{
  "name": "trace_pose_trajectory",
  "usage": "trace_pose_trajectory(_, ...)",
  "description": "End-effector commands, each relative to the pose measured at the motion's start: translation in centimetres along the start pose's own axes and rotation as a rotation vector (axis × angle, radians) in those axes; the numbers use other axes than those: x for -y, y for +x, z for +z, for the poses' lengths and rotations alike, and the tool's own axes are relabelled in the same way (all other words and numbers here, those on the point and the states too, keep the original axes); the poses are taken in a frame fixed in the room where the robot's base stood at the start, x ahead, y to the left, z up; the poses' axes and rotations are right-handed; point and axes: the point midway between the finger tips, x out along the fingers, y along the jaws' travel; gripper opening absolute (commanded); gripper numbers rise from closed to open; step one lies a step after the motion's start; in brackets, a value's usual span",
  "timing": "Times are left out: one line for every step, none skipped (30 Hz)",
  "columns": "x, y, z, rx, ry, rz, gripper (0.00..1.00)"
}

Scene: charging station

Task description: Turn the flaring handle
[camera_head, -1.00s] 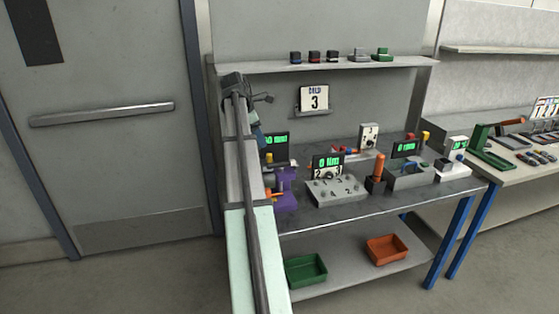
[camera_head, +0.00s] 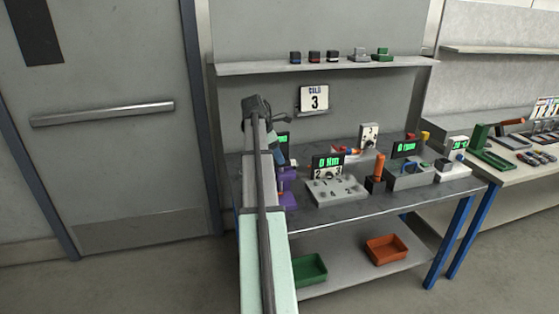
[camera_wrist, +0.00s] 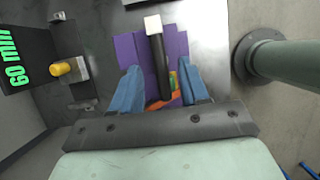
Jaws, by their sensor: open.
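A purple device (camera_wrist: 127,48) stands on the grey bench, below and ahead of my gripper (camera_wrist: 158,64) in the wrist view. A dark bar with a pale square end (camera_wrist: 153,24) lies over its middle; it looks like the handle. The bar shows between my two blue fingers, which are apart with nothing gripped. Whether the fingers are level with the bar or above it I cannot tell. An orange and green part shows low between the fingers. In the head view the purple device (camera_head: 287,192) is partly hidden behind my arm, and my gripper is mostly hidden.
A black display (camera_wrist: 22,55) with green digits and a yellow knob (camera_wrist: 62,68) stand left in the wrist view. A thick grey-green post or tube (camera_wrist: 285,62) is at right. In the head view a grey numbered block (camera_head: 337,188) stands right of the purple device.

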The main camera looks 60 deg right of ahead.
Motion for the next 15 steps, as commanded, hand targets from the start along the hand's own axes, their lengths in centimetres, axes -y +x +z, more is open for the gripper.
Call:
trace_pose_trajectory(0.1, 0.7, 0.0, 0.0, 0.0, -0.001, 0.45)
trace_pose_trajectory(0.1, 1.1, -0.1, 0.0, 0.0, -0.001, 0.45)
trace_pose_trajectory(0.0, 1.4, -0.1, 0.0, 0.0, 0.0, 0.45)
trace_pose_trajectory(0.0, 1.7, -0.1, 0.0, 0.0, 0.0, 0.45)
trace_pose_trajectory(0.0, 1.9, -0.1, 0.0, 0.0, 0.0, 0.45)
trace_pose_trajectory(0.0, 2.1, 0.0, 0.0, 0.0, 0.0, 0.45)
trace_pose_trajectory(0.0, 2.2, 0.0, 0.0, 0.0, 0.0, 0.45)
trace_pose_trajectory(0.0, 2.4, 0.0, 0.0, 0.0, 0.0, 0.45)
trace_pose_trajectory(0.0, 2.5, 0.0, 0.0, 0.0, 0.0, 0.45)
trace_pose_trajectory(0.0, 2.6, 0.0, 0.0, 0.0, 0.0, 0.45)
trace_pose_trajectory(0.0, 2.6, 0.0, 0.0, 0.0, 0.0, 0.45)
trace_pose_trajectory(0.0, 2.6, 0.0, 0.0, 0.0, 0.001, 0.45)
trace_pose_trajectory(0.0, 2.7, 0.0, 0.0, 0.0, 0.001, 0.45)
trace_pose_trajectory(0.0, 2.7, 0.0, 0.0, 0.0, 0.001, 0.45)
trace_pose_trajectory(0.0, 2.7, 0.0, 0.0, 0.0, 0.001, 0.45)
